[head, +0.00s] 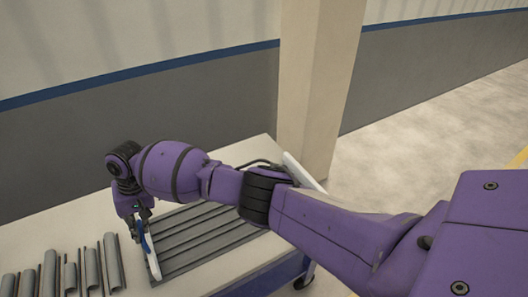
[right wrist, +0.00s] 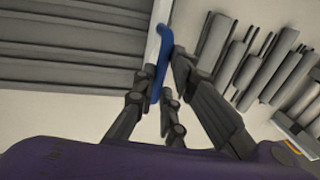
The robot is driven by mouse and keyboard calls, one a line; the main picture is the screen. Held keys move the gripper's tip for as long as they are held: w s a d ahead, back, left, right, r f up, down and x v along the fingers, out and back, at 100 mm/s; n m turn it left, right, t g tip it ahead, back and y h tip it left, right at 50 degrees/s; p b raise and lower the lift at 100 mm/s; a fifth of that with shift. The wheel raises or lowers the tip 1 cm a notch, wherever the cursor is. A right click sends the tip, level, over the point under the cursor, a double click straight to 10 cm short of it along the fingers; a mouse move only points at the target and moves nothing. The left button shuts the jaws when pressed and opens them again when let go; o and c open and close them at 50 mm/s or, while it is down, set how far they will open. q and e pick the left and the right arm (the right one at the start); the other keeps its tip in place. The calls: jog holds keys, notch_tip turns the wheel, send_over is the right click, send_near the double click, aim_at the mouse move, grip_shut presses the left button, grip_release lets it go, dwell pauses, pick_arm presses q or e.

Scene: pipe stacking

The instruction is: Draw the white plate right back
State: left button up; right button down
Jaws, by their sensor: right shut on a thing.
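The white plate (head: 153,264) stands along the left end of the grey ribbed rack (head: 205,238) in the head view. A blue handle (head: 146,240) is fixed to it. My right gripper (head: 138,222) is over this end and shut on the blue handle. In the right wrist view, the gripper's dark fingers (right wrist: 160,78) sit on both sides of the blue handle (right wrist: 163,50), and a strip of the white plate (right wrist: 152,47) shows beside it. My arm hides part of the rack. My left gripper is not in view.
Several grey pipes (head: 50,272) of different sizes lie in a row on the pale table (head: 245,155), left of the rack. Another white plate (head: 304,172) is at the rack's far right end. A beige pillar (head: 312,80) stands behind the table.

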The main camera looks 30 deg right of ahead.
jog(key=shift+a, duration=1.25)
jog(key=c, duration=1.8)
grip_release()
jog(key=shift+a, duration=0.1)
jog(key=shift+c, duration=0.2)
notch_tip(320, 180, up, 12)
jog(key=d, duration=0.2)
jog(key=shift+d, duration=0.25)
